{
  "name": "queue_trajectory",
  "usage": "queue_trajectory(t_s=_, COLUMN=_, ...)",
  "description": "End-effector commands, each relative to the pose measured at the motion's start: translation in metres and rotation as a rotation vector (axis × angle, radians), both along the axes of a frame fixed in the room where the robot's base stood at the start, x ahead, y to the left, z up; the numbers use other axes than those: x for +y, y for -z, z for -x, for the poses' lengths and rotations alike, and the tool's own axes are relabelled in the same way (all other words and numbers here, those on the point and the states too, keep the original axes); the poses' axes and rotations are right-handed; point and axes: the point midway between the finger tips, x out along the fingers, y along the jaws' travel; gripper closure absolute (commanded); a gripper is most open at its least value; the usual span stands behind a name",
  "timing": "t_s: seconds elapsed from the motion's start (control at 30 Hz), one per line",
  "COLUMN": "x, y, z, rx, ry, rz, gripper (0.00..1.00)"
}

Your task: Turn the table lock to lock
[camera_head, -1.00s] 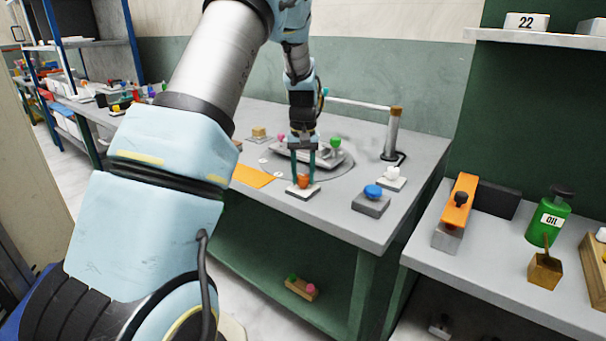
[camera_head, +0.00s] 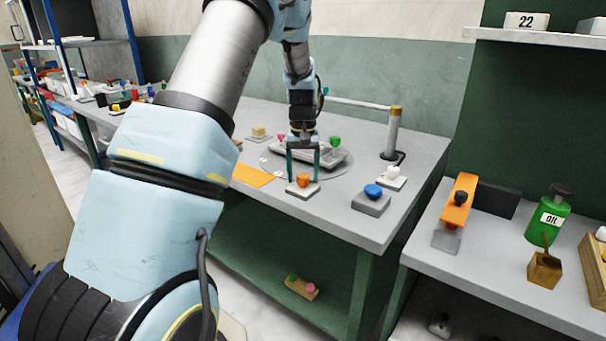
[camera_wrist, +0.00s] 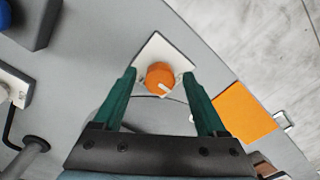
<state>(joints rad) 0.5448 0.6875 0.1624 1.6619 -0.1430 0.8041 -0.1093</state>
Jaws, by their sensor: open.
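The table lock is an orange round knob (camera_head: 303,180) on a pale square plate (camera_head: 292,189) near the front edge of the grey table. In the wrist view the orange knob (camera_wrist: 160,77) shows a white pointer mark toward its lower right, as pictured. My gripper (camera_head: 303,177) is open, its two green fingers spread wide. In the wrist view the gripper (camera_wrist: 162,72) has one fingertip to each side of the knob, with gaps between. I cannot tell whether the fingertips are level with the knob.
A blue button on a grey box (camera_head: 370,204) and a white knob (camera_head: 393,172) sit to the right. An orange sheet (camera_head: 252,176) lies to the left. A grey press tray (camera_head: 325,158) and a post (camera_head: 393,135) stand behind.

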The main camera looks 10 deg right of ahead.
Motion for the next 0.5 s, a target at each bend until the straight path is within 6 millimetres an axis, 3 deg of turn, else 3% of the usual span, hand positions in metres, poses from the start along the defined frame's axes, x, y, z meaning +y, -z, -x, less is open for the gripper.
queue_trajectory(t_s=0.17, x=0.000, y=-0.014, z=-0.001, rx=-0.003, ry=0.001, rz=0.002, gripper=0.26)
queue_trajectory(t_s=0.5, x=0.000, y=-0.078, z=-0.001, rx=-0.004, ry=0.000, rz=0.002, gripper=0.26)
